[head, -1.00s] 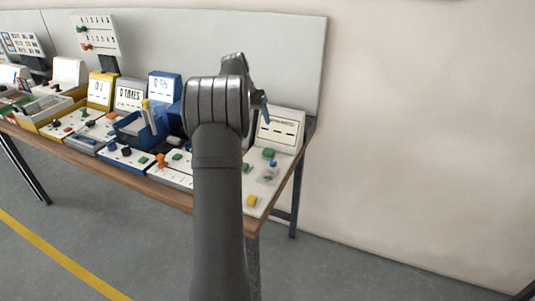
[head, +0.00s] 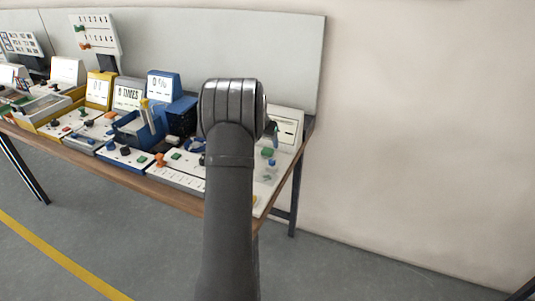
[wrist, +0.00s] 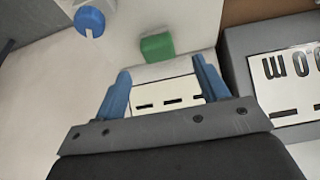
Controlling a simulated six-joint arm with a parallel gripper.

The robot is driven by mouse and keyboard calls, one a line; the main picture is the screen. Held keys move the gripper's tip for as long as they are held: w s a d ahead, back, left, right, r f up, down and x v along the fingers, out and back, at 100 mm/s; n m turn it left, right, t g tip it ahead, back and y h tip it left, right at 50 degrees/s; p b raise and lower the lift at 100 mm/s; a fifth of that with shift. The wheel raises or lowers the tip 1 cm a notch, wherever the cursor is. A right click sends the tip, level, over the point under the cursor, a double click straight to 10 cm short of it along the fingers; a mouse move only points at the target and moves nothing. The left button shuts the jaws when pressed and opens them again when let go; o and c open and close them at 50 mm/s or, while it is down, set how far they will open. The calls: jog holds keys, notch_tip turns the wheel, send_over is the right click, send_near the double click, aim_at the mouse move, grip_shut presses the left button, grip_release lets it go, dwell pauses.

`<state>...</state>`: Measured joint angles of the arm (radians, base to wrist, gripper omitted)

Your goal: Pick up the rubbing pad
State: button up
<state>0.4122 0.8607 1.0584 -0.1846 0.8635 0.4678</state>
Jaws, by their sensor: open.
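My gripper (wrist: 162,66) is open in the wrist view, with two blue fingers spread apart and nothing held between them. Behind the fingers is a white panel with dark slots (wrist: 170,97). A green block (wrist: 157,46) sits just past the fingertips, and it also shows in the head view (head: 267,153). A round blue-topped piece (wrist: 90,20) is at the upper left, seen in the head view (head: 272,163) near the green block. I cannot tell which piece is the rubbing pad. In the head view my arm hides most of the gripper and part of the right-hand station.
The table (head: 120,173) is crowded with coloured stations and display stands to the left of my arm. A blue bin (head: 135,135) stands near the middle. A grey box with a label (wrist: 245,60) is close to the right finger. The floor right of the table is clear.

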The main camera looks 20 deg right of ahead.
aim_at(267, 150)
jog(key=shift+s+x, duration=0.2)
jog(key=shift+x, duration=2.75)
jog(key=shift+a+f, duration=0.15)
jog(key=shift+c, duration=0.5)
jog(key=c, duration=1)
